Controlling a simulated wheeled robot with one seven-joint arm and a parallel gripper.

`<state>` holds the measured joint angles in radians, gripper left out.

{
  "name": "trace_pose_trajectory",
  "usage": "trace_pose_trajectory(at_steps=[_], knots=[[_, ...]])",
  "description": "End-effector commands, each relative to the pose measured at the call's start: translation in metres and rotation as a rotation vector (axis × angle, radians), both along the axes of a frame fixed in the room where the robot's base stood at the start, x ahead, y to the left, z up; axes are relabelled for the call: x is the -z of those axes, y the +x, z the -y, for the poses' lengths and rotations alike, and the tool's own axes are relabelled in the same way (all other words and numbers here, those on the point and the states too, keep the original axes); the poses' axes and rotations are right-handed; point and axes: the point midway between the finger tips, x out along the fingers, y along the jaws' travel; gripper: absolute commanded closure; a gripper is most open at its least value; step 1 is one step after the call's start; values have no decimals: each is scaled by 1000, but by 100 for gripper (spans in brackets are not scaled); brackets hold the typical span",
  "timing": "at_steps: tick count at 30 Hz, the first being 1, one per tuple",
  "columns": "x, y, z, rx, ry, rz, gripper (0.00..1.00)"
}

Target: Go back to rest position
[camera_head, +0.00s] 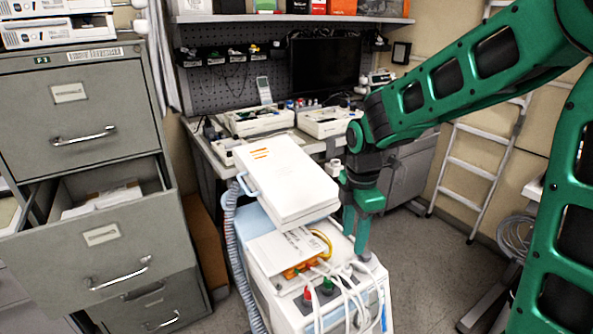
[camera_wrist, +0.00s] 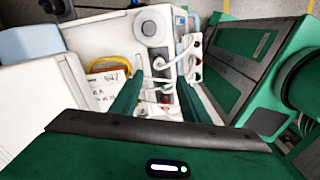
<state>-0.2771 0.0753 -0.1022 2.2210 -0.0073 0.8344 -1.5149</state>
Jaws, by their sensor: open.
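My gripper (camera_head: 359,235) points down beside the right side of a white device stack in the head view. In the wrist view my gripper (camera_wrist: 160,100) shows two green fingers spread apart with nothing held between them. A white flat device (camera_head: 290,180) lies tilted on top of the stack, left of my gripper. Below it is a white unit (camera_head: 285,250) with orange connectors and a yellow cable loop. White cables (camera_head: 340,285) run over the cart top close to my fingertips. Whether the fingers touch anything is unclear.
A grey filing cabinet (camera_head: 80,110) with an open drawer (camera_head: 105,235) stands at the left. A workbench (camera_head: 205,150) with open white devices and a dark monitor (camera_head: 325,66) is behind. A ladder (camera_head: 475,165) leans at the right. Floor (camera_head: 425,260) right of the cart is clear.

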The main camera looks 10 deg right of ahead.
Motion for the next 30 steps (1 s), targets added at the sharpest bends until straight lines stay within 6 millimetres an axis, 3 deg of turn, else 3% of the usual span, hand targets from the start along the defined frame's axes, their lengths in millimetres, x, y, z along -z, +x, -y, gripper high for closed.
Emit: trace_pose_trajectory(at_steps=[5, 8, 12, 18, 24, 30], knots=[[-15, -20, 38, 262, -8, 6, 58], [-26, -43, 70, 514, -12, 11, 58], [-39, -80, 110, 884, -16, 13, 58], [-50, -140, 153, 1408, -15, 12, 58], [-52, -199, 177, 1893, -9, 2, 58], [-51, -234, 185, 2186, -4, -8, 58]])
